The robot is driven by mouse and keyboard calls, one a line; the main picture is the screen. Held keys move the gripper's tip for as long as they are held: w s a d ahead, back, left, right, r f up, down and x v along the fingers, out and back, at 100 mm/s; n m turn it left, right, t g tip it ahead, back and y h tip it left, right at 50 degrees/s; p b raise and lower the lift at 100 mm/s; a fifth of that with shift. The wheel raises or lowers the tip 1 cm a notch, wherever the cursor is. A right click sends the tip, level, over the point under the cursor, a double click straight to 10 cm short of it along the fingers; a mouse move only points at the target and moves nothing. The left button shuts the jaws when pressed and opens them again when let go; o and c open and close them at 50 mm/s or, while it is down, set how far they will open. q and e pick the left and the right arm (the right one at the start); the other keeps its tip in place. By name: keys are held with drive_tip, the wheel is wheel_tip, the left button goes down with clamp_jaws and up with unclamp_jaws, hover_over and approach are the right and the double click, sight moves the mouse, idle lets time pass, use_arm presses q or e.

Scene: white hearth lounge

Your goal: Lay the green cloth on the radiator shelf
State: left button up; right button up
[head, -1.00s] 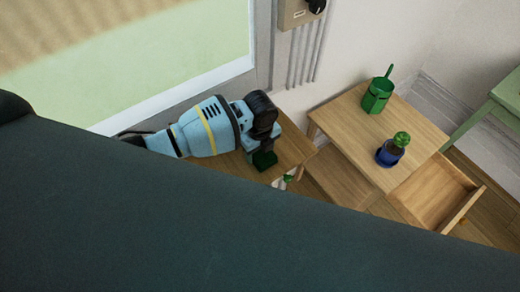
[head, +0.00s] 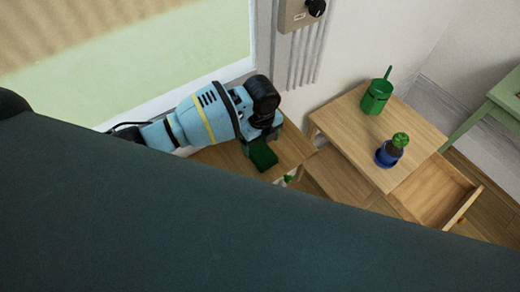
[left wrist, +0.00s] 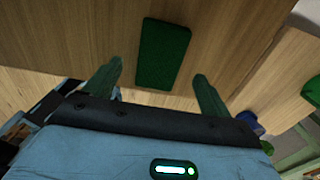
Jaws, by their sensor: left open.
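The green cloth (head: 263,155) is a small dark green rectangle. It lies flat on a wooden shelf top (head: 221,159) below the window, which I take to be the radiator shelf. In the left wrist view the whole cloth (left wrist: 162,54) shows on bare wood (left wrist: 85,30). My left gripper (head: 262,139) is open beside the cloth, its fingers pointing towards it. In the left wrist view the two green fingers of my left gripper (left wrist: 157,72) are spread wide with nothing gripped between them. My right gripper is not in view.
A wooden table (head: 345,125) to the right holds a green watering can (head: 377,95) and a blue pot with a green-topped item (head: 390,152). An open drawer or tray (head: 435,190) sits beside it. A green table (head: 508,95) stands far right.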

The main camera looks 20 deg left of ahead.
sight(261, 152)
use_arm(q)
wheel_tip(261, 152, up, 7)
idle(0.3)
drive_tip(key=shift+f, duration=0.15)
idle(0.4)
